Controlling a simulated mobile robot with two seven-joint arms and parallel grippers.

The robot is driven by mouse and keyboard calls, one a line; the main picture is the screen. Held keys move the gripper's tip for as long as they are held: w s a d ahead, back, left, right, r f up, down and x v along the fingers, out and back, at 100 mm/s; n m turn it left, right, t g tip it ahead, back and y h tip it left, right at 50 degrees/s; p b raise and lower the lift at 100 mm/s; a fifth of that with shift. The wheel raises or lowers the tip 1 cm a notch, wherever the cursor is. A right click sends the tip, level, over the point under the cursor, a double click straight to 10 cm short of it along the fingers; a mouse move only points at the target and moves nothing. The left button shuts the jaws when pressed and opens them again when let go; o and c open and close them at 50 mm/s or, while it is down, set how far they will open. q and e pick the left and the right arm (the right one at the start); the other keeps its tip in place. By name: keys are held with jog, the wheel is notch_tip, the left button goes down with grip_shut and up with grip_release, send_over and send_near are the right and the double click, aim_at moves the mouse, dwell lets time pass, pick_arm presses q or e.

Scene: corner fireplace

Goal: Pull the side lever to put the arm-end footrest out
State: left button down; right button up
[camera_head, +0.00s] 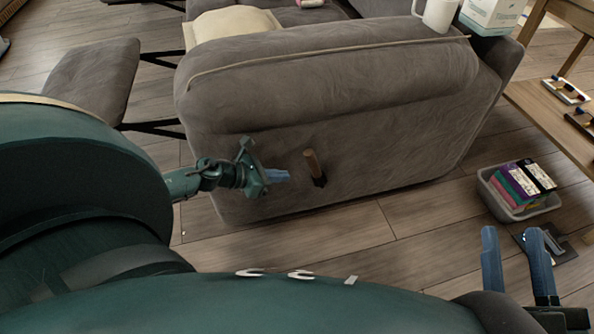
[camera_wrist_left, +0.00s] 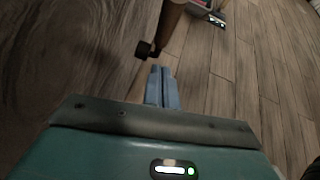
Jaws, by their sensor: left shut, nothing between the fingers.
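The grey sofa's near arm-end side (camera_head: 400,140) faces me in the head view. Its wooden side lever (camera_head: 312,163) stands out from a dark slot, leaning slightly. The grey footrest (camera_head: 95,75) is out at the left, on black metal links. My left gripper (camera_head: 280,176) is shut and empty, just left of the lever, apart from it in the head view. The left wrist view shows its closed blue fingers (camera_wrist_left: 162,85) and a wooden piece with a dark end (camera_wrist_left: 168,28) just beyond them, likely the lever. My right gripper (camera_head: 517,265) is open and empty at the lower right.
A grey bin (camera_head: 516,205) with colourful boxes stands on the floor at the right. A wooden table (camera_head: 555,110) is beyond it. A white mug (camera_head: 436,14) and a box (camera_head: 490,14) are at the sofa's top right. Floor before the sofa is clear.

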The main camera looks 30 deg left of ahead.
aim_at(316, 171)
pick_arm(q)
jog(key=shift+w+d+r, duration=0.1)
jog(key=shift+w+d, duration=0.3)
jog(key=shift+w, duration=0.35)
jog(key=shift+w+d+r, duration=0.1)
jog(key=shift+w+d, duration=0.35)
jog(key=shift+w, duration=0.35)
jog(key=shift+w+d, duration=0.4)
jog(key=shift+w, duration=0.35)
jog(key=shift+r+p, duration=0.1)
jog(key=shift+p, duration=0.2)
